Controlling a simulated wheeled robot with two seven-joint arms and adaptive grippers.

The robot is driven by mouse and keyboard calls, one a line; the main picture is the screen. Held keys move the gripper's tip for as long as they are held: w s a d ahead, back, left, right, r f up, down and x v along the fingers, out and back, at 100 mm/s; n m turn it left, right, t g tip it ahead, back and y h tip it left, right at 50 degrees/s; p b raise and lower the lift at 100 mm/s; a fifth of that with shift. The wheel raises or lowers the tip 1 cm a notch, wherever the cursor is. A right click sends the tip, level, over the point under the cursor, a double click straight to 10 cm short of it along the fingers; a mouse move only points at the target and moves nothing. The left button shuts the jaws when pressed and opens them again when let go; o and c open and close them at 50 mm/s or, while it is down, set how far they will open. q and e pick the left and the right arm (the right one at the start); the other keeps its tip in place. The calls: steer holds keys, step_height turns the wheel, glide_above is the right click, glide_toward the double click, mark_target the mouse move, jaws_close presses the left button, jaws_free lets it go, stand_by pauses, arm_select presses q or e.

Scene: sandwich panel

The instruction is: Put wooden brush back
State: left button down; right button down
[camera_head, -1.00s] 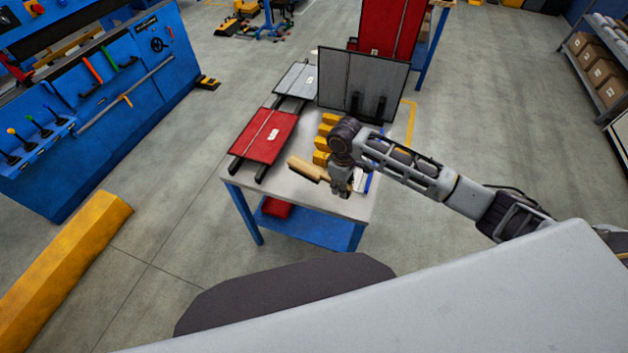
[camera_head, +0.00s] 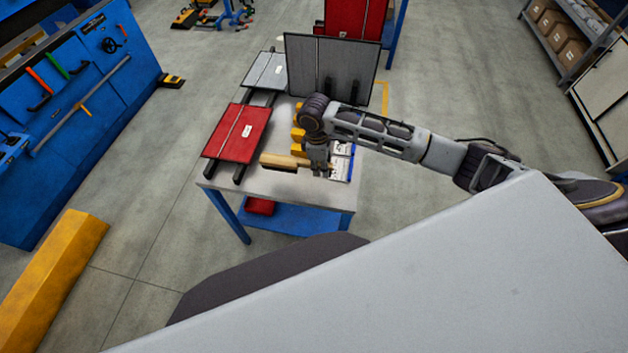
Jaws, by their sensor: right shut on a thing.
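The wooden brush (camera_head: 280,161) has a light wooden body and a dark underside. It is in the head view, over the front part of the work table (camera_head: 268,186). My right gripper (camera_head: 320,172) is shut on the right end of the brush and points down. The brush lies roughly level, pointing left from the gripper. I cannot tell whether it touches the table top. My left gripper is not in view.
A red panel (camera_head: 228,138) and a grey panel (camera_head: 266,72) lie on dark rails at the left of the table. A dark panel (camera_head: 310,70) stands upright behind. Yellow blocks (camera_head: 297,134) and a blue-white item (camera_head: 344,163) are near my right arm.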

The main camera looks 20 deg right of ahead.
steer(key=shift+f, duration=2.35)
steer(key=shift+s+f, duration=0.1)
steer(key=shift+f, duration=1.8)
steer(key=c, duration=1.2)
jaws_free()
steer(key=shift+r, duration=0.1)
steer(key=shift+w+a+r, duration=0.15)
steer(key=shift+r, duration=1.8)
steer(key=shift+w+a+r, duration=0.1)
steer(key=shift+a+r, duration=0.1)
steer(key=shift+r, duration=1.8)
steer(key=shift+w+a+r, duration=0.15)
steer(key=shift+r, duration=1.8)
steer(key=shift+s+f, duration=0.1)
